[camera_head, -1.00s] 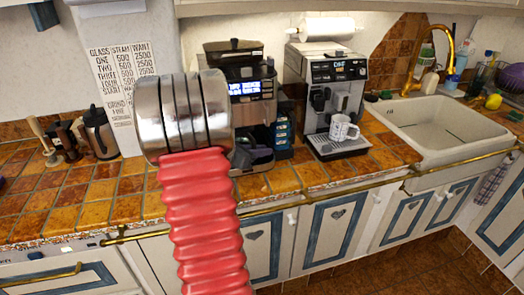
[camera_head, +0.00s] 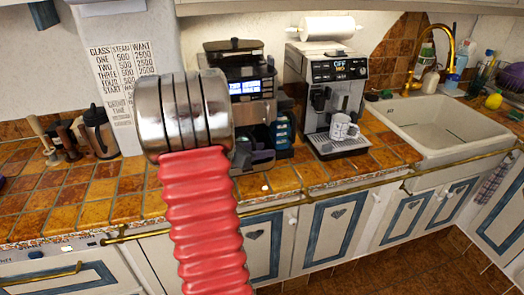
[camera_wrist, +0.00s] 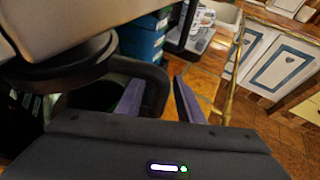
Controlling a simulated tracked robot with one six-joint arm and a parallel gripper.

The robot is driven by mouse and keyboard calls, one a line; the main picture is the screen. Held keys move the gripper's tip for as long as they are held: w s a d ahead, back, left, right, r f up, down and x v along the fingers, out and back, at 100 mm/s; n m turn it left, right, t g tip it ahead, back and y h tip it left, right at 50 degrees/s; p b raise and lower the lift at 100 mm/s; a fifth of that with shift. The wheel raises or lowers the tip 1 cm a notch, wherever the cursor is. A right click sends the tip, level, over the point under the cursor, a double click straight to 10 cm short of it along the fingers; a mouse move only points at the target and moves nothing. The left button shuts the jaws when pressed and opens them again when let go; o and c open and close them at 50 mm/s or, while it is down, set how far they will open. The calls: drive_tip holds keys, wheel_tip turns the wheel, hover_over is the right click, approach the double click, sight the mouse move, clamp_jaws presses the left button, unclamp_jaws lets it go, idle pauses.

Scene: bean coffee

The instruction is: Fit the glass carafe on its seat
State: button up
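The glass carafe shows in the wrist view by its black loop handle (camera_wrist: 153,80), at the left under a dark round part and a grey body. Its glass is dark and mostly hidden. My gripper (camera_wrist: 160,98) is open, its purple fingers on either side of the handle. The left finger lies inside the loop and the right finger outside, with a gap to the handle. In the head view the coffee maker (camera_head: 245,88) with a lit display stands behind my arm, which hides most of its lower part. I cannot tell how the carafe sits on its seat.
Blue boxes (camera_head: 283,132) stand just right of the coffee maker. An espresso machine (camera_head: 335,80) with a patterned mug (camera_head: 343,128) is further right, then the sink (camera_head: 440,125). The tiled counter front (camera_head: 90,205) is clear.

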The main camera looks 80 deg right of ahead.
drive_tip(key=v, duration=1.3)
drive_tip(key=shift+w+a+r, duration=0.15)
drive_tip(key=shift+a, duration=0.15)
idle(0.6)
drive_tip(key=s+a+f+m+t+y, duration=0.1)
drive_tip(key=a+f+m+y, duration=0.3)
drive_tip(key=a+f+m, duration=0.25)
drive_tip(key=w+a+m+t+y, duration=0.2)
drive_tip(key=w+a+m+t, duration=0.15)
drive_tip(key=a, duration=0.85)
drive_tip(key=w+a+r+t+y, duration=0.1)
drive_tip(key=w+a+r+t, duration=0.1)
drive_tip(key=a, duration=0.8)
drive_tip(key=w+a+r+m+t+y, duration=0.1)
drive_tip(key=w+a+r+t+y, duration=0.1)
drive_tip(key=a, duration=0.9)
drive_tip(key=w+a+r+t+y, duration=0.2)
drive_tip(key=a+r+t, duration=0.2)
drive_tip(key=a, duration=0.7)
wheel_tip(320, 180, up, 2)
